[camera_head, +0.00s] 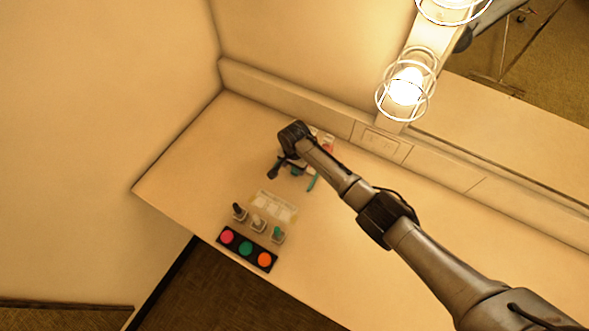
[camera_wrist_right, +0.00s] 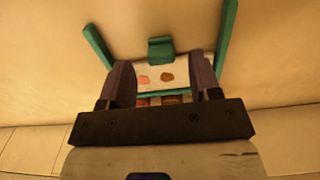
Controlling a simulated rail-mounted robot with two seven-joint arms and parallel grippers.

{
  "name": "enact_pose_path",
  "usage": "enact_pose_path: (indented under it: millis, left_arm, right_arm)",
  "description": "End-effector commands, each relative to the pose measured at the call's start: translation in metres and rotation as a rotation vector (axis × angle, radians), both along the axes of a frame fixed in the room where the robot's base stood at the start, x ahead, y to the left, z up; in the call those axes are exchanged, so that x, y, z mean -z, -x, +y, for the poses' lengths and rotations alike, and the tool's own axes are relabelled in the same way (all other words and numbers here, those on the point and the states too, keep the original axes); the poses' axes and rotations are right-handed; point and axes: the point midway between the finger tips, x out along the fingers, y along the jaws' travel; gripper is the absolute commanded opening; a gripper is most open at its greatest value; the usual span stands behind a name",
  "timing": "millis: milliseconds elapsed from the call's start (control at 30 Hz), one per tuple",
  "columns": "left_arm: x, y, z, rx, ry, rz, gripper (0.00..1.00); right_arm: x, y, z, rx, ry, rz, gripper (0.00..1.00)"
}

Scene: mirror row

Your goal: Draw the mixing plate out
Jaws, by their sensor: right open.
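The mixing plate (camera_wrist_right: 183,70) is pale with a pink and a brown spot, and has a teal tab (camera_wrist_right: 161,49) on its edge in the right wrist view. It lies between two teal rails (camera_wrist_right: 228,38). My right gripper (camera_wrist_right: 161,66) is open, one finger on each side of the plate; I cannot tell whether they touch it. In the head view my right gripper (camera_head: 285,171) is over the plate's place near the back of the counter and hides most of it. My left gripper is not in view.
On the counter (camera_head: 190,165), a pale tray (camera_head: 274,206), three small pots (camera_head: 258,224) and a black strip with pink, green and orange discs (camera_head: 247,250) stand towards the front edge. A backsplash and lit caged bulbs (camera_head: 407,87) are behind. The counter's left part is clear.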

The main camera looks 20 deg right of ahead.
Motion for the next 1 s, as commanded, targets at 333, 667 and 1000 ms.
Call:
enact_pose_path:
  millis: [333, 667, 1000]
  left_arm:
    - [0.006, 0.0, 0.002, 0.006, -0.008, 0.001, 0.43]
    - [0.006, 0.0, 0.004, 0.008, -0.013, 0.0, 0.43]
    - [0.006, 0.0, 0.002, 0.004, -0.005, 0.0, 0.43]
  right_arm:
    - [0.027, 0.0, 0.0, 0.0, -0.001, 0.001, 0.57]
    - [0.028, 0.0, 0.0, -0.001, 0.0, 0.0, 0.57]
    - [0.028, 0.0, 0.0, 0.0, 0.0, 0.0, 0.26]
